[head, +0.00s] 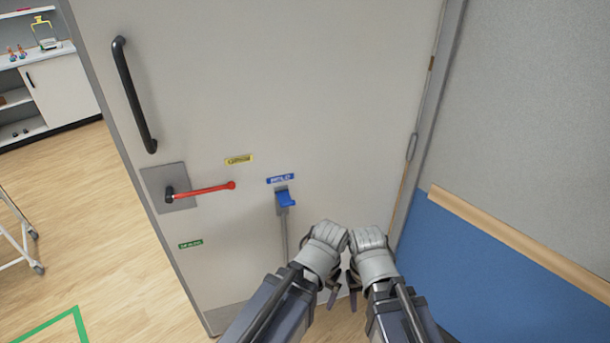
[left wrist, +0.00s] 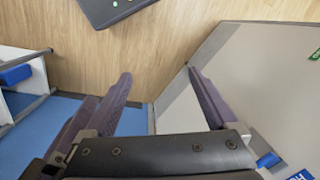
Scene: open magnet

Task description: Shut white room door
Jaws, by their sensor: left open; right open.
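The white door (head: 300,90) stands open, with its right edge by the grey wall. It has a long black pull handle (head: 134,95), a red lever (head: 205,190) on a grey plate, and a blue catch (head: 285,198) on a grey rod lower down. My left gripper (head: 332,296) and right gripper (head: 352,298) are side by side in front of the lower right door, apart from the lever and the handle. In the left wrist view my left gripper (left wrist: 158,76) is open and empty, with the door (left wrist: 260,75) to its right. The right fingers are partly hidden.
The wall at right has a blue lower panel (head: 480,285) and a wooden rail (head: 520,242). A white cabinet (head: 60,85) and a wheeled cart (head: 18,235) stand at left.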

